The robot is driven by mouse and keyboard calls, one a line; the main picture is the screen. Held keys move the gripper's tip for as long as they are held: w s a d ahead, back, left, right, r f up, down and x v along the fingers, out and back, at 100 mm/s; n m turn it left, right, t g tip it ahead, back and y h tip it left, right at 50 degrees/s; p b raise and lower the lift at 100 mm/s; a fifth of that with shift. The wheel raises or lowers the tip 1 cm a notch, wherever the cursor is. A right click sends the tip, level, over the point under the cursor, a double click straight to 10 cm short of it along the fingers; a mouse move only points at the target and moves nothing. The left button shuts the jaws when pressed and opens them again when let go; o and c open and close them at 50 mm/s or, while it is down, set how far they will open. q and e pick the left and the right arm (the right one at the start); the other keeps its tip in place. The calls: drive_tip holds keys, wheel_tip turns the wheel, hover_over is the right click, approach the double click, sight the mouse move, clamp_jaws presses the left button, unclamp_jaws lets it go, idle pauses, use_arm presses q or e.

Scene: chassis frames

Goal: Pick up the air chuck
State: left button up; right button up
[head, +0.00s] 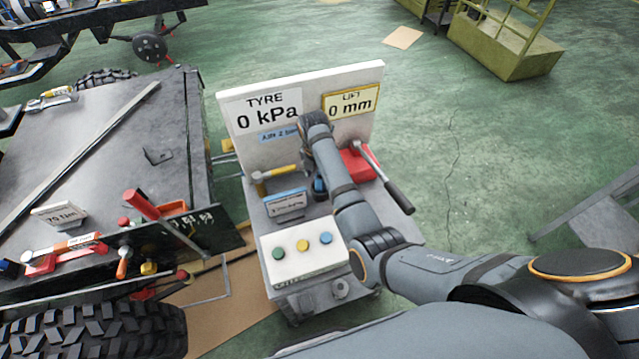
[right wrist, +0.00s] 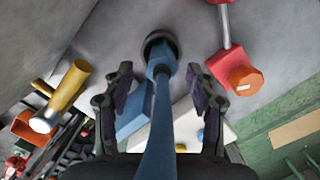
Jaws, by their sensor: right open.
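The air chuck appears to be the blue tool (right wrist: 161,62) in the right wrist view, with a dark round end (right wrist: 160,42) and a long blue shaft or hose running towards the camera. My right gripper (right wrist: 159,70) is open, with one finger on each side of the blue tool. I see gaps between the fingers and the tool. In the head view a small blue part (head: 320,185) shows beside my right arm on the trolley; the arm hides most of the tool and the gripper. My left gripper is not in view.
The trolley's back panel (head: 310,88) reads TYRE 0 kPa and LIFT 0 mm. A yellow-handled tool (head: 277,174) is left of my arm, a red jack (head: 357,165) right. A button box (head: 302,250) is in front.

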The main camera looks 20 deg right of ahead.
sight(320, 186)
drive_tip(key=shift+d+f, duration=0.15)
drive_tip(key=shift+f, duration=0.5)
wheel_tip(320, 186, down, 2)
drive_tip(key=shift+d+f, duration=0.1)
drive_tip(key=shift+f, duration=0.1)
drive_tip(key=shift+w+f, duration=0.1)
drive_tip(key=shift+f, duration=0.15)
drive_tip(key=shift+w, duration=0.1)
drive_tip(key=c, duration=0.6)
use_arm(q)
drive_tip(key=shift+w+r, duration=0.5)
use_arm(e)
clamp_jaws()
